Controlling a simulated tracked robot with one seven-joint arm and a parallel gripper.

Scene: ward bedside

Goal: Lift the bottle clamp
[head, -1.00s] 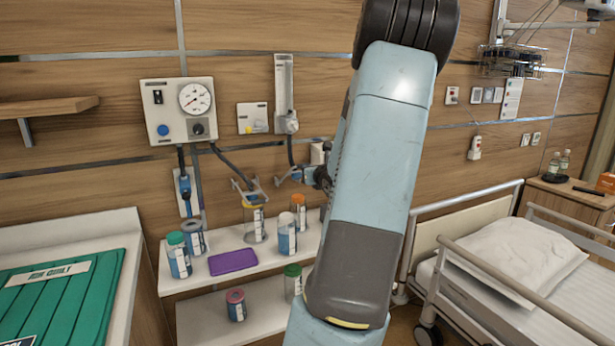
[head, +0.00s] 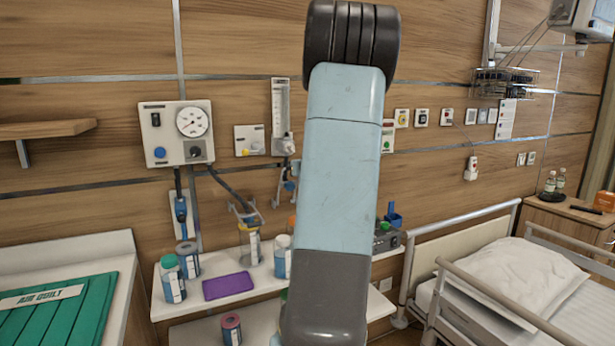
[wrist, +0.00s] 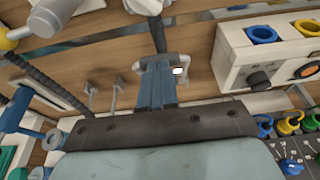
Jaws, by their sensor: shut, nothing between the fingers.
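A grey forked metal bracket (head: 246,213) sits around the top of a clear bottle (head: 250,245) with a yellow band, against the wall above the white shelf. It looks like the bottle clamp, though I cannot be sure. My gripper is hidden behind my raised arm in the head view. In the wrist view my gripper (wrist: 158,66) shows as blue fingers shut together, with nothing visibly held. I cannot identify the clamp with certainty in the wrist view.
The white shelf (head: 205,309) carries capped bottles and a purple case (head: 228,286). A gauge unit (head: 176,133) is on the wall above. A bed (head: 520,270) stands at the right, a green quilt (head: 85,310) lies at the left. My arm blocks the middle.

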